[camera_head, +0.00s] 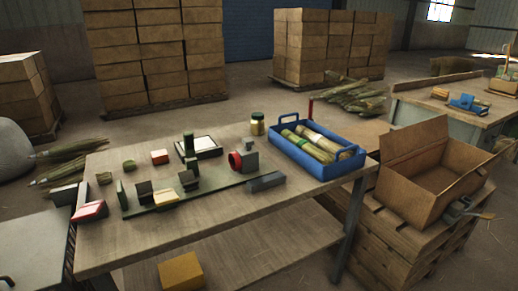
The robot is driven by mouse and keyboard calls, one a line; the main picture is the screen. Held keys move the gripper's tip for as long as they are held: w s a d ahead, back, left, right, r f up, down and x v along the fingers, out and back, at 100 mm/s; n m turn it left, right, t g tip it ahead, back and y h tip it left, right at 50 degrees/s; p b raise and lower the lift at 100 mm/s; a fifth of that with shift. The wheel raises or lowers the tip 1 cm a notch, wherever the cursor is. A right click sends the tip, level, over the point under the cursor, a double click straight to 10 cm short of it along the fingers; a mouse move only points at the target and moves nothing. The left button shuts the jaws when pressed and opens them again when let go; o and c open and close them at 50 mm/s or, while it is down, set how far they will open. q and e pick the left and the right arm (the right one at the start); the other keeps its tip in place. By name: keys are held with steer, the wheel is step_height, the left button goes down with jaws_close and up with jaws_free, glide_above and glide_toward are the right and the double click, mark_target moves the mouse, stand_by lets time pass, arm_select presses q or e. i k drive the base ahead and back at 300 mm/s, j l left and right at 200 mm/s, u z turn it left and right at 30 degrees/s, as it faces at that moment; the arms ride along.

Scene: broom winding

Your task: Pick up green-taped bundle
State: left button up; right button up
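A blue tray (317,167) with raised end handles stands at the right end of the workbench. Straw bundles lie side by side in it. One bundle (308,146) shows a green band near its left end. A paler bundle (322,141) lies behind it, and some green also shows at the tray's right end, too small to assign to a bundle. The tray's front wall hides the bundles' undersides. Neither of my grippers can be made out in this view.
The wooden workbench (215,222) holds a green fixture strip (222,189), small blocks and a jar (257,124). An open cardboard box (430,175) stands right of the bench. Loose straw bundles (355,95) lie behind. The bench's front middle is clear.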

mark_target(324, 158)
steer(key=l+u, duration=0.1)
steer(key=u, duration=0.25)
steer(key=i+l+u, duration=0.1)
steer(key=u, duration=0.3)
steer(key=l+u, duration=0.1)
steer(key=u, duration=0.25)
steer(key=l+u, duration=0.3)
steer(key=l, duration=0.15)
steer(key=l+u, duration=0.3)
steer(key=l, duration=0.15)
steer(key=k+l+u, duration=0.1)
steer(key=l, duration=0.35)
steer(key=k+l+u, duration=0.1)
steer(key=l, duration=0.4)
